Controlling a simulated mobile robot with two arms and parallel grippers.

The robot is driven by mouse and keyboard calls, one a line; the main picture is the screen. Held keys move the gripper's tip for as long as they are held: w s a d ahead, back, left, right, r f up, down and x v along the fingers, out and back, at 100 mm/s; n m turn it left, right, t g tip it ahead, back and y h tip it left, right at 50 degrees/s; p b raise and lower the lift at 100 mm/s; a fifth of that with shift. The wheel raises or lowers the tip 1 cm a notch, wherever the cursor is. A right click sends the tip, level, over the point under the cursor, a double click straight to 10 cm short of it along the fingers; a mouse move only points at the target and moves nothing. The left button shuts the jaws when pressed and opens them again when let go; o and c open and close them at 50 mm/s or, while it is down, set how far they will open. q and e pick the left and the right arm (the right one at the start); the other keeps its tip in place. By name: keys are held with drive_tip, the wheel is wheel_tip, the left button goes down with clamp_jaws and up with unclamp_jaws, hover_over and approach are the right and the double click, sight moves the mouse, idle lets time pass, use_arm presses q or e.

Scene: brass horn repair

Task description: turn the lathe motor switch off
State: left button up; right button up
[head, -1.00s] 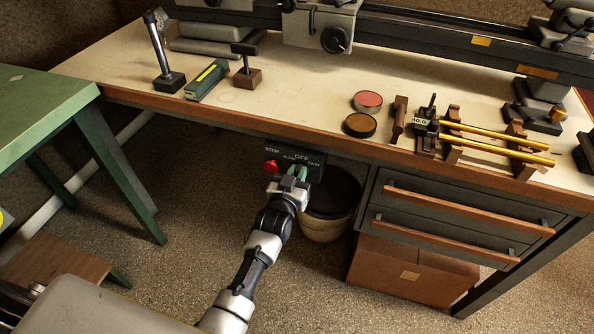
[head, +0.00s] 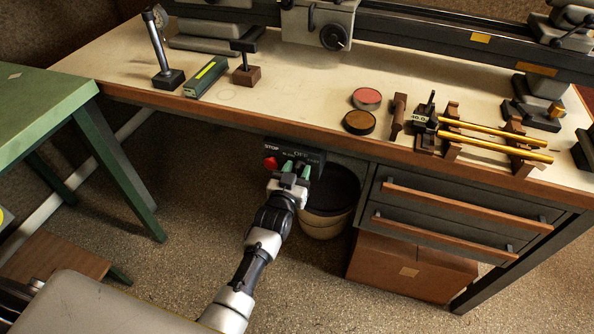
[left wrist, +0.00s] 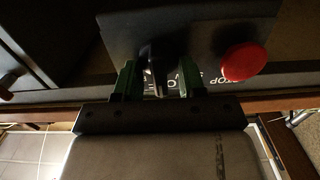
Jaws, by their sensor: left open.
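The dark lathe switch box (head: 316,157) hangs under the bench's front edge. It has a red stop button (head: 270,162) at its left and the lettering OFF at its top. My left gripper (head: 296,169) is in front of the box, with its two green fingers apart and pointing at it. In the left wrist view, a dark switch lever (left wrist: 155,58) shows between the open fingers (left wrist: 158,78), with no clear contact. The red button (left wrist: 245,62) is to the right there. The fingers partly hide the labels, and I cannot tell the lever's setting.
The wooden bench edge (head: 340,150) runs just above the box. A bin (head: 330,203) stands below and behind my gripper, and drawers (head: 450,215) are to the right. A green table (head: 40,105) stands at the left.

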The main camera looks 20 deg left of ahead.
use_arm(q)
drive_tip(key=shift+s, duration=0.1)
drive_tip(key=s+p, duration=0.1)
drive_tip(key=s, duration=0.9)
drive_tip(key=shift+s+a, duration=0.2)
drive_tip(key=shift+s, duration=0.1)
